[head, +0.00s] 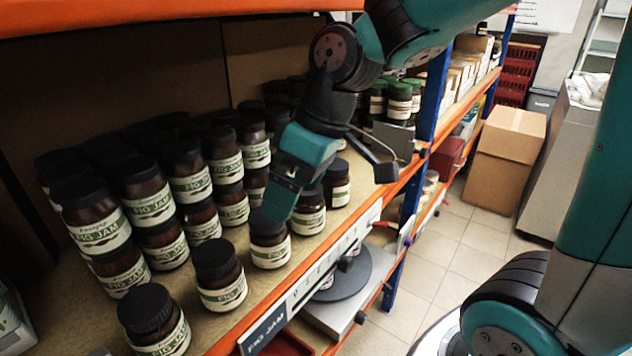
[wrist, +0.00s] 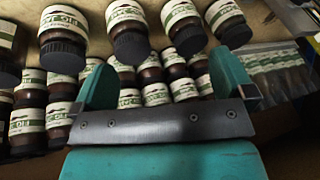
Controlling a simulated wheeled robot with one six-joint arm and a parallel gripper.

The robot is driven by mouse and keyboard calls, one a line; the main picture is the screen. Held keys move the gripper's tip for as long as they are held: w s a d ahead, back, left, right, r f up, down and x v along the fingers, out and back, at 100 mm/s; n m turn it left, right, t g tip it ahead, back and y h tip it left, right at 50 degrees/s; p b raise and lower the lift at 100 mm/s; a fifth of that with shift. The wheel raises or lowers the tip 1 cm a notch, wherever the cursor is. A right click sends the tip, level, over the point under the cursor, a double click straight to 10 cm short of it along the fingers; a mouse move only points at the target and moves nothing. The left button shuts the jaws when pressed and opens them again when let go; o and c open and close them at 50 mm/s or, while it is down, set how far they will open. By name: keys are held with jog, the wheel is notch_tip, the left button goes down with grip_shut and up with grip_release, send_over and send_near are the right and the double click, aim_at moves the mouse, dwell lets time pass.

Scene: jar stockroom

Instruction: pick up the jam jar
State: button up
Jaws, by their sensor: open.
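Several dark jam jars with black lids and cream-and-green "FIG JAM" labels stand on the shelf in the head view. My gripper (head: 281,205) is over the front row, and its lower end overlaps the lid of one front jar (head: 270,250). Whether it touches that jar I cannot tell. Two other front jars (head: 222,285) and (head: 158,330) stand to its left. In the wrist view the jars appear upside down. My gripper's teal fingers (wrist: 161,62) are apart, with a front jar (wrist: 127,18) and another jar (wrist: 184,18) showing beyond the gap. Nothing is held.
Stacked jar rows fill the shelf (head: 335,222) behind. An orange shelf edge with a price strip (head: 320,275) runs along the front. An orange beam (head: 150,12) hangs above. A blue upright (head: 432,90) stands right, with a cardboard box (head: 505,150) on the floor beyond.

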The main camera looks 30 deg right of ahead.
jog(key=w+d+t+p, duration=0.1)
jog(key=w+d, duration=0.8)
jog(key=d, duration=0.2)
jog(key=t+h, duration=0.1)
send_near(336, 163)
jog(key=a, duration=0.1)
jog(key=p+x, duration=0.1)
jog(key=x, duration=0.1)
jog(key=p+x, duration=0.1)
jog(key=x, duration=0.1)
jog(key=d+x, duration=0.1)
jog(key=x, duration=0.1)
jog(key=shift+a+f+p, duration=0.15)
jog(key=shift+f+p, duration=0.25)
jog(key=shift+f, duration=0.1)
jog(key=shift+p+x, duration=1.35)
jog(key=shift+x, duration=1.5)
jog(key=shift+w+r, duration=0.1)
jog(key=shift+w, duration=0.05)
jog(key=c, duration=1.4)
jog(key=shift+r+b, duration=0.1)
jog(key=shift+b, duration=0.2)
